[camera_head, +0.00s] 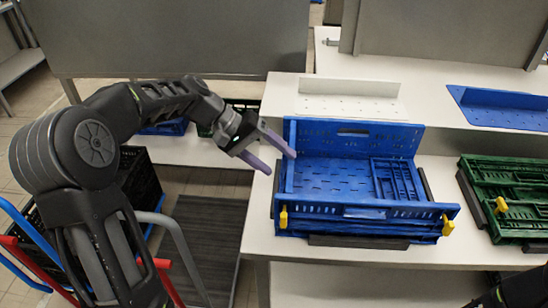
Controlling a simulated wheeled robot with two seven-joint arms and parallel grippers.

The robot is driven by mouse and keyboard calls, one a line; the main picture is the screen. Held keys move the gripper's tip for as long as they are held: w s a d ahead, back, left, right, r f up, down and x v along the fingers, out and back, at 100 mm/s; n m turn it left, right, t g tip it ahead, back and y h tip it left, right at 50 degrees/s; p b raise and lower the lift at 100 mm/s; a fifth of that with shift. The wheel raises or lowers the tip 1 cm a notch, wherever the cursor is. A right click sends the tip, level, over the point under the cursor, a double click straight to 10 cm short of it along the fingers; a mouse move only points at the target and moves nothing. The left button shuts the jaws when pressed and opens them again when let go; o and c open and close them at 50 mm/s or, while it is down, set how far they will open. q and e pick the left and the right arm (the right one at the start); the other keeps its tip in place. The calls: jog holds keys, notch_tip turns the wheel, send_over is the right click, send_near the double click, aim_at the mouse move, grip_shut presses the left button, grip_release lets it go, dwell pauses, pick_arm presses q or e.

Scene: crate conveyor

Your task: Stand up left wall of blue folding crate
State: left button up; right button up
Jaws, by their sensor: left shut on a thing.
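The blue folding crate (360,213) sits on the white counter. Its back wall (360,136) stands upright. Its left wall (289,176) shows as a narrow, upright-looking blue strip at the left side. The right wall (398,180) lies folded down inside on the crate floor. The front side is low, with yellow latches at its two ends. My left gripper (281,162) is at the crate's left side, one finger on the inner side of the left wall and one outside. It is shut on that wall. My right gripper is not in view.
A green folded crate (508,190) lies to the right on the counter. A blue perforated panel (497,107) and a white perforated plate (349,99) are behind. Dark crates stand at the left behind my arm. A grey panel (170,38) stands at the back.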

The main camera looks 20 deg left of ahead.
pick_arm(q)
jog(key=s+a+r+p, duration=0.1)
jog(key=s+a+p, duration=0.1)
jog(key=a, duration=0.6)
jog(key=shift+s+a+r, duration=0.15)
jog(key=shift+s+a, duration=0.15)
jog(key=shift+s, duration=0.1)
dwell(0.7)
jog(key=p+v, duration=0.6)
jog(key=v, duration=0.1)
jog(key=shift+a+r, duration=0.25)
jog(key=shift+r, duration=0.05)
jog(key=shift+s, duration=0.1)
dwell(0.8)
